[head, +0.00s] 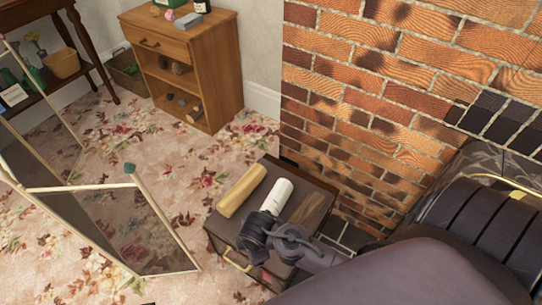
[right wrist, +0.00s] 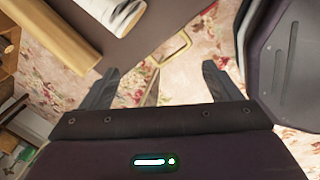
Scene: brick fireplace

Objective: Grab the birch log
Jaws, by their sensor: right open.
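The birch log (head: 276,196), a pale white cylinder, lies on top of a dark low box (head: 215,222) in the head view. Its near end is hidden behind my dark arm. It also shows at the top of the right wrist view (right wrist: 115,12), cut off by the frame edge. My right gripper (right wrist: 160,85) is open, with nothing between its fingers. In the right wrist view the log lies ahead and to the left of the fingers. My left gripper is not in view.
A tan log (head: 241,191) lies left of the birch log, and a brown wooden piece (head: 311,211) lies to its right. The box has a brass handle (head: 237,262). A brick wall (head: 370,110) stands behind. A folding screen (head: 130,235) stands at left on floral carpet.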

